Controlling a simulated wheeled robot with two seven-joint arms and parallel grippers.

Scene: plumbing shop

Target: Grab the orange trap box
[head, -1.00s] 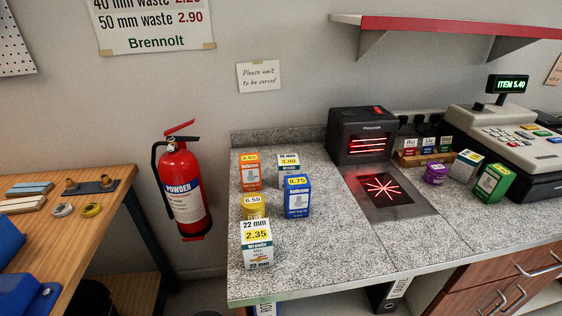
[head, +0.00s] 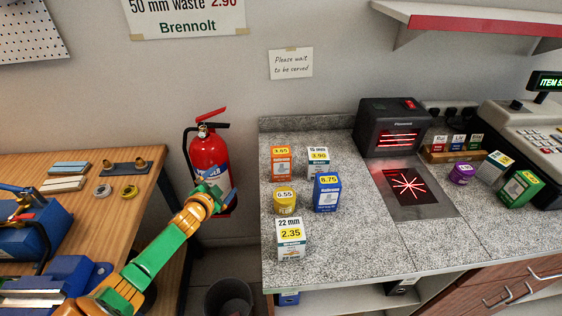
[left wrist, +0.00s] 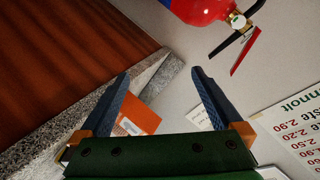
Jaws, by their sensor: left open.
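The orange trap box (head: 281,163) stands upright at the back left of the speckled counter, with a yellow 3.65-like price label on top. My left gripper (head: 222,192) is left of the counter, in front of the fire extinguisher, apart from the box. In the left wrist view the gripper (left wrist: 160,85) is open, with nothing between its fingers. An orange face with a white label, seemingly the box (left wrist: 138,116), shows beyond the left finger, partly hidden by it. My right gripper is not in view.
Close to the orange box stand a white box (head: 318,162), a blue box (head: 327,193), a yellow tub (head: 285,203) and a white 22 mm box (head: 291,240). The fire extinguisher (head: 209,160) hangs left of the counter (head: 375,250). The scanner (head: 390,128) stands right.

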